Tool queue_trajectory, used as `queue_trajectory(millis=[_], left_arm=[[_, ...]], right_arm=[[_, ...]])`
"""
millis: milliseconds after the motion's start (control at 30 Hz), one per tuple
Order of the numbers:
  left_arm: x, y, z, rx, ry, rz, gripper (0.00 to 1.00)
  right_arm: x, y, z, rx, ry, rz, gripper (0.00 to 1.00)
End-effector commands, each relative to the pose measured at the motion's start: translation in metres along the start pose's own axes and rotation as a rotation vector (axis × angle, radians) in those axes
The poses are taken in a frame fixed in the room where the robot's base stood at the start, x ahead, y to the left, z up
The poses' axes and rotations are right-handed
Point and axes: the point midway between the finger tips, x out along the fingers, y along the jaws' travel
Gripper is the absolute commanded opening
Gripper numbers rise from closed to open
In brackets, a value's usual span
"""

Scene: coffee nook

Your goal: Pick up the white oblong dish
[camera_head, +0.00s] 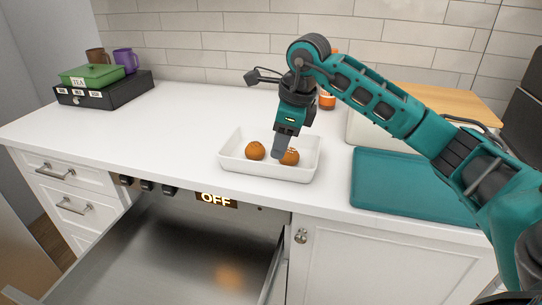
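The white oblong dish (270,172) stands on the white counter near its front edge, in the middle of the view. Two round orange-brown items lie in it, one on the left (255,150) and one on the right (290,157). My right gripper (278,152) points down over the dish, its fingertips between the two items and close to the right one. It partly hides the far wall of the dish. I cannot tell whether its fingers are apart or touch anything. My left gripper is not in view.
A teal tray (410,185) lies to the right of the dish. A black drawer box (105,90) with a green tea box (91,76) and mugs (125,60) stands at the back left. An open metal drawer (170,250) juts out below the counter. The counter left of the dish is clear.

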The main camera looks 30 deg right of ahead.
Motion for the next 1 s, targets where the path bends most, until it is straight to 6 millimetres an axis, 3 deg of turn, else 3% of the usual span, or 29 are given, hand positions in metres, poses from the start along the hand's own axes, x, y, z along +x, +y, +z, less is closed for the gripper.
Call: queue_trajectory(millis=[100,333,600,900,1000], left_arm=[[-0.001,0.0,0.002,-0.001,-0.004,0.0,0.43],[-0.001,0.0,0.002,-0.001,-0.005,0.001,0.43],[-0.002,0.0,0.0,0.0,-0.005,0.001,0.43],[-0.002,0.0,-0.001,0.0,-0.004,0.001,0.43],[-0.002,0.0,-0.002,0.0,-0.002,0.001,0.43]], right_arm=[[0.019,0.001,0.0,0.001,0.0,0.003,0.4],[0.036,0.002,0.003,-0.001,-0.002,0.004,0.4],[0.074,0.003,0.009,0.001,-0.002,0.003,0.4],[0.08,0.003,0.009,-0.001,-0.003,0.001,0.4],[0.08,0.003,0.009,-0.001,-0.003,0.001,0.32]])
